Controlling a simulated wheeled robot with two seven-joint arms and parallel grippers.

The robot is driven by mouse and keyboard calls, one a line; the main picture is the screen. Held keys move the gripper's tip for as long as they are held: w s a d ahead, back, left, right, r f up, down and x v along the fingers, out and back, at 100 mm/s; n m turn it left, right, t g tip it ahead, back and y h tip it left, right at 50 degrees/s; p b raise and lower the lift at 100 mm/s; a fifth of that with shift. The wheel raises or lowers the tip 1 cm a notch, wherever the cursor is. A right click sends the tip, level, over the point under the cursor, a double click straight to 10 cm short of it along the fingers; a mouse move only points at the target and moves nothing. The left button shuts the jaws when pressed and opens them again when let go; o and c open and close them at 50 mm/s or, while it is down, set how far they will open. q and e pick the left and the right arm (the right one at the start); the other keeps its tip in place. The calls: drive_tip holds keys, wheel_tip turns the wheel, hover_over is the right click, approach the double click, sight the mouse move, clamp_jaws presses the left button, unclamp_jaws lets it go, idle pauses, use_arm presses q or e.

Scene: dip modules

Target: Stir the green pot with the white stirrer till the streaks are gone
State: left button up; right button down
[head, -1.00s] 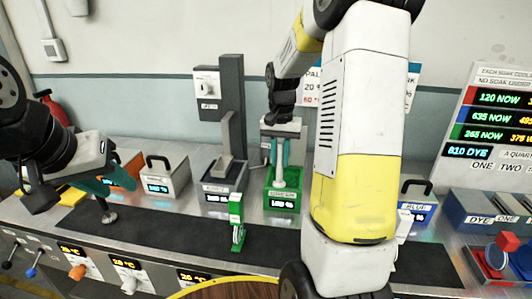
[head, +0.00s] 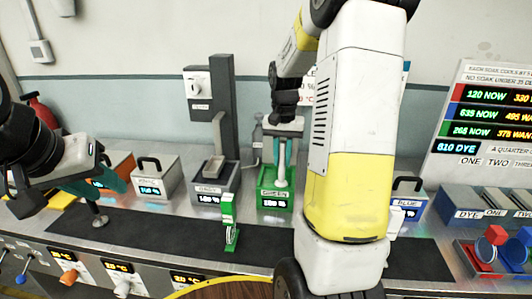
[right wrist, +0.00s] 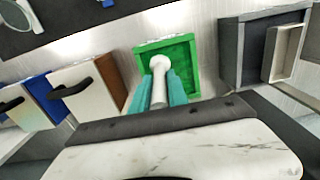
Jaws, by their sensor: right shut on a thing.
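The green pot (head: 275,201) stands at the back of the counter, with a lit display on its front. In the right wrist view the green pot (right wrist: 187,45) shows a green inside; I cannot make out clear streaks. My right gripper (head: 283,148) points down above the pot. Its teal fingers are shut on the white stirrer (head: 281,172), which reaches down into the pot. The stirrer's white knob (right wrist: 160,63) shows between the fingers in the right wrist view. My left gripper (head: 115,184) is over the counter at the left, away from the pot; its finger gap is unclear.
A grey pot (head: 213,190) with a tall dark post stands left of the green pot. A white lidded pot (head: 155,180) is further left, a blue pot (head: 407,206) right. A small green-and-white stand (head: 230,222) is on the dark mat (head: 165,228). Dye bins are at right.

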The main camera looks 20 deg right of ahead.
drive_tip(key=shift+w+d, duration=0.35)
drive_tip(key=shift+w, duration=0.4)
drive_tip(key=shift+w+d, duration=0.4)
drive_tip(key=shift+w, duration=0.3)
drive_tip(key=shift+w+d, duration=0.35)
drive_tip(key=shift+w, duration=0.4)
drive_tip(key=shift+a, duration=0.1)
drive_tip(key=a, duration=0.1)
drive_tip(key=w+a, duration=0.1)
drive_tip(key=shift+w+a, duration=0.2)
drive_tip(key=shift+a, duration=0.2)
drive_tip(key=shift+s+a, duration=0.35)
drive_tip(key=shift+s, duration=0.45)
drive_tip(key=shift+s+a, duration=0.4)
drive_tip(key=shift+s, duration=0.35)
drive_tip(key=shift+s+a, duration=0.35)
drive_tip(key=shift+s, duration=0.45)
